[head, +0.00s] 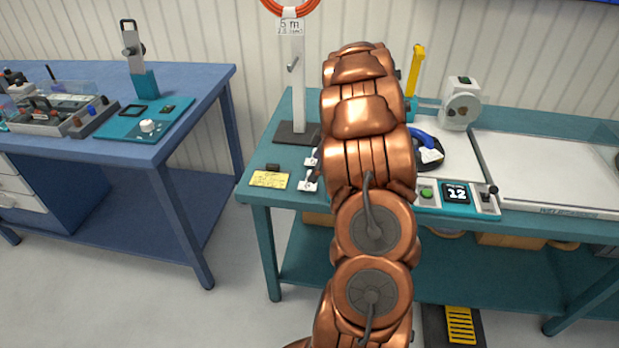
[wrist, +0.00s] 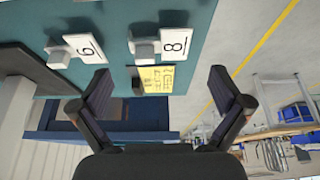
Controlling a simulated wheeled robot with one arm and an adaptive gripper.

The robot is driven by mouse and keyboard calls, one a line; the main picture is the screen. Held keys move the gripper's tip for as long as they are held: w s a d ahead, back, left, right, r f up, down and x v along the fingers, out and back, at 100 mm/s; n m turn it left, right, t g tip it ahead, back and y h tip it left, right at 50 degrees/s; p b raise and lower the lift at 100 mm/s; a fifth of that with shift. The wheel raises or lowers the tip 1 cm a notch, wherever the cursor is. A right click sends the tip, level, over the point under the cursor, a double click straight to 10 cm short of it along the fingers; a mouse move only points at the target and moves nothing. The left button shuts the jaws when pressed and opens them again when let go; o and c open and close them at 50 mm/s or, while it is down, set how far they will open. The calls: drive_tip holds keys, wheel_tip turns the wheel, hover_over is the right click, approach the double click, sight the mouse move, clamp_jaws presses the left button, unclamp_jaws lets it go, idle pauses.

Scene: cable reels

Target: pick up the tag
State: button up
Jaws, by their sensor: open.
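Two white number tags with grey blocks on them lie on the teal bench top. In the wrist view one tag (wrist: 174,43) reads 8, and the other tag (wrist: 83,47) reads 6 or 9. In the head view the two small white tags (head: 307,186) show just left of my arm, their numbers too small to read. My gripper (wrist: 160,76) is open and empty, its fingers apart in the wrist view, with the tags beyond the fingertips. In the head view my arm hides the gripper. I cannot tell which tag is meant.
A yellow note (head: 269,180) lies near the bench's front left corner, a small dark block (head: 273,167) behind it. A post (head: 298,85) holds an orange cable coil (head: 290,4) and a "5 m" label. A counter reading 12 (head: 456,194) stands right of my arm.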

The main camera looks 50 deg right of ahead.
drive_tip(key=shift+p+x, duration=1.05)
drive_tip(key=shift+x, duration=1.45)
drive_tip(key=shift+w, duration=0.1)
drive_tip(key=shift+c, duration=0.3)
drive_tip(key=c, duration=0.7)
drive_tip(key=shift+r, duration=0.15)
drive_tip(key=shift+r+b, duration=0.6)
drive_tip(key=shift+r, duration=0.2)
drive_tip(key=shift+s+a+r+b, duration=0.1)
drive_tip(key=shift+s+r+b, duration=0.15)
drive_tip(key=shift+r, duration=0.2)
drive_tip(key=shift+s+a+r+b, duration=0.1)
drive_tip(key=shift+r+b, duration=0.1)
drive_tip(key=shift+r, duration=0.2)
drive_tip(key=s+a+b, duration=0.1)
drive_tip(key=s+a, duration=0.1)
drive_tip(key=s, duration=0.2)
drive_tip(key=s+a+r+b, duration=0.1)
drive_tip(key=s+a+b, duration=0.1)
drive_tip(key=s, duration=0.3)
drive_tip(key=s+a+b, duration=0.1)
drive_tip(key=s+a, duration=0.2)
drive_tip(key=s, duration=0.1)
drive_tip(key=shift+s+r, duration=0.2)
drive_tip(key=shift+r, duration=0.1)
